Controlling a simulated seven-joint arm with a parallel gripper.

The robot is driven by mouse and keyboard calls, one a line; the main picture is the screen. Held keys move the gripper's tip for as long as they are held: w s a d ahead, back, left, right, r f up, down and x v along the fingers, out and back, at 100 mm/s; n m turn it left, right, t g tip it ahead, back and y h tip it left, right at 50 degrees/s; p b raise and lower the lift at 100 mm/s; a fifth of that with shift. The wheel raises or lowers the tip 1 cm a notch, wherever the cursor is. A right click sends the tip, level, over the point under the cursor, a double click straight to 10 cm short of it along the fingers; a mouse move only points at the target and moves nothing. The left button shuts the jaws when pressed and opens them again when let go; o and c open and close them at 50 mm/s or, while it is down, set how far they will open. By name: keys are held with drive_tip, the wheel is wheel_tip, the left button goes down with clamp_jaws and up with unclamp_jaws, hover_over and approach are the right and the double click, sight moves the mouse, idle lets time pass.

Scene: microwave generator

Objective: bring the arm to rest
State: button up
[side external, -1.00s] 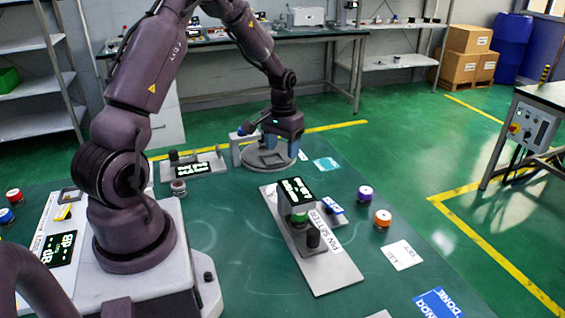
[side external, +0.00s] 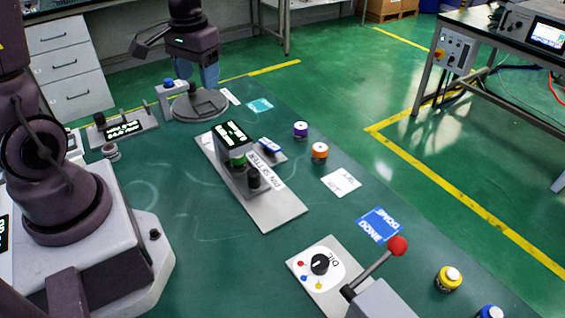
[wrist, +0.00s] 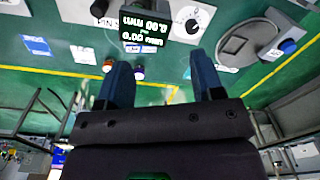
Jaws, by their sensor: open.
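My gripper (side external: 197,76) is in the air above the round grey base (side external: 201,106) at the far end of the green bench. Its two blue fingers are apart, with nothing between them. In the wrist view my gripper (wrist: 162,80) shows both fingers spread and empty. The round base also shows there at the upper right (wrist: 246,45), off to the side of the fingers. Most of my upper arm is cut off in the side view.
The pin setter (side external: 272,205) with its lit display stands mid-bench. Purple-topped (side external: 300,131) and orange (side external: 319,153) cylinders stand to its right. A dial plate (side external: 318,275) and red-knobbed lever (side external: 397,246) are at the front. A blue-topped bracket (side external: 166,100) stands beside the round base.

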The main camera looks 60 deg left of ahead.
drive_tip(key=s+d+r+m+t, duration=0.2)
drive_tip(key=s+d+r, duration=0.2)
drive_tip(key=d, duration=0.3)
drive_tip(key=s+d+r+m+t, duration=0.2)
drive_tip(key=s+d+r+t, duration=0.1)
drive_tip(key=d+r, duration=0.3)
drive_tip(key=shift+s+d+r+m, duration=0.4)
drive_tip(key=shift+s+r, duration=0.2)
drive_tip(key=shift+s, duration=0.2)
